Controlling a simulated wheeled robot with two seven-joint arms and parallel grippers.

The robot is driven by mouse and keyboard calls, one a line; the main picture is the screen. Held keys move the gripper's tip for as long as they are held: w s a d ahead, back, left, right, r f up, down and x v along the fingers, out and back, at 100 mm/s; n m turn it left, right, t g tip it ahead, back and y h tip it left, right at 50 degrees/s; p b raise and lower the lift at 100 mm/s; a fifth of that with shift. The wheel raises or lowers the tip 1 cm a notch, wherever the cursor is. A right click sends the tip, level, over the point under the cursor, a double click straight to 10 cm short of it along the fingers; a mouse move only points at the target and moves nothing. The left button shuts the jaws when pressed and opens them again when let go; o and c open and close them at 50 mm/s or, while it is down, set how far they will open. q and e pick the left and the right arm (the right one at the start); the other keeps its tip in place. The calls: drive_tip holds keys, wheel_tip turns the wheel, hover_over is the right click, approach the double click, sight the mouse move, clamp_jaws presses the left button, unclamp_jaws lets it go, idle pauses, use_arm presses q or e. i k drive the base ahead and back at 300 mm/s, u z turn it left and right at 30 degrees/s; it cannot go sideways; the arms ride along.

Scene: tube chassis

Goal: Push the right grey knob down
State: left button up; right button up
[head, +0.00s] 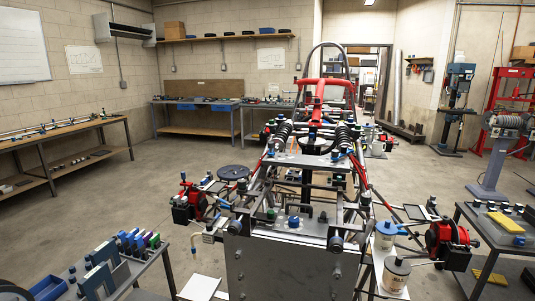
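The tube chassis (300,180) stands in the middle of the head view with its flat grey front panel (285,268) toward me. On the ledge above the panel sits a blue-topped knob (293,221). Small dark grey knob-like parts stand on either side of it, one on the left (271,214) and one on the right (323,217). A dark round fitting (335,242) is at the panel's right upper corner. Which part is the right grey knob, and whether it is up or down, is too small to tell. Neither gripper is in view.
Red and black hub assemblies stick out at the left (190,205) and right (449,241). A bench (140,270) with parts is at lower left, a table (490,235) with a yellow block at right. Two pots (396,275) stand right of the panel. Open floor lies left.

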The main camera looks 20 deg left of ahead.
sight(271, 145)
drive_tip(key=k, duration=1)
drive_tip(key=u, duration=0.6)
drive_tip(key=i, duration=0.5)
drive_tip(key=u, duration=0.8)
drive_tip(key=i, duration=0.75)
drive_tip(key=z, duration=0.75)
drive_tip(key=i, duration=0.5)
drive_tip(key=z, duration=0.55)
